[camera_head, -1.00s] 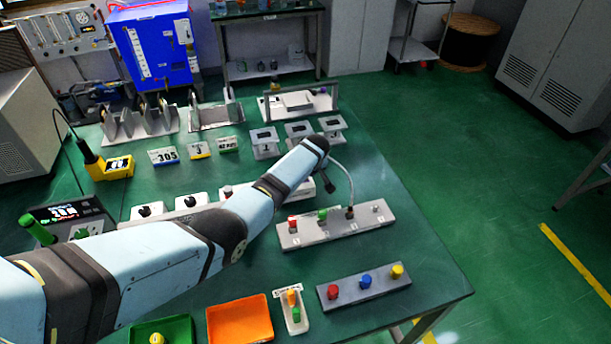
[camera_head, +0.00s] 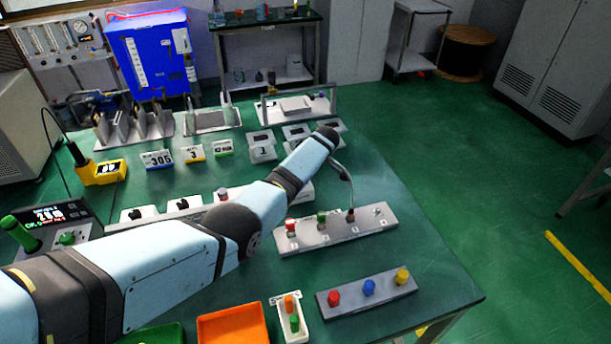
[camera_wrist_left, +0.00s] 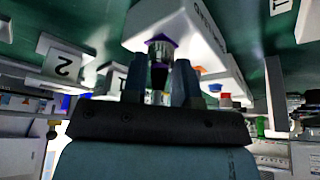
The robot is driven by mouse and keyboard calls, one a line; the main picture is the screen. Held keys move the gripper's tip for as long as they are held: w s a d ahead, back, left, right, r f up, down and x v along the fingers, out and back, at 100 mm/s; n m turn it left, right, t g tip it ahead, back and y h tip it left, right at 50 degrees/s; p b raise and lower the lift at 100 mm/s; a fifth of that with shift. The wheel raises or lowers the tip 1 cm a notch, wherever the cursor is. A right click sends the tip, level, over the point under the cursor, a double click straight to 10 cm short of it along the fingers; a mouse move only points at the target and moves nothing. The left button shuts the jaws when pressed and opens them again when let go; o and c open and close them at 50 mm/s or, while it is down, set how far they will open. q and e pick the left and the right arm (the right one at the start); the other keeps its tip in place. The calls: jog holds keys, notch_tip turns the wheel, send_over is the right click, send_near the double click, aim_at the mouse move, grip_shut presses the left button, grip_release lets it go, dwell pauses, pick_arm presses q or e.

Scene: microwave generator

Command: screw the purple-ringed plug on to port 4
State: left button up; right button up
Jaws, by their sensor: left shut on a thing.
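In the left wrist view my left gripper (camera_wrist_left: 160,80) is shut on a dark plug with a shiny metal collar (camera_wrist_left: 159,52) and a purple ring (camera_wrist_left: 161,39). The ring end is close to a white lettered block (camera_wrist_left: 185,22); I cannot tell if they touch. In the head view my left arm hides this gripper and plug. The grey port strip (camera_head: 290,245) carries a red-topped plug (camera_head: 291,225), a green one (camera_head: 322,219) and a dark one with a cable (camera_head: 351,215). The rightmost port, port 4 (camera_head: 378,211), is bare. My right gripper is out of view.
A grey block (camera_head: 350,301) with red, blue and yellow knobs stands in front of the strip. An orange tray (camera_head: 232,318) and a small white holder (camera_head: 278,300) are at the front. The table's right side is clear.

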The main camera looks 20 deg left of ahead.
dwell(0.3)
pick_arm(q)
jog(key=o, duration=0.9)
jog(key=shift+o, duration=0.2)
jog(key=v, duration=1.3)
jog(key=shift+r+p, duration=0.4)
jog(key=shift+s+d, duration=0.1)
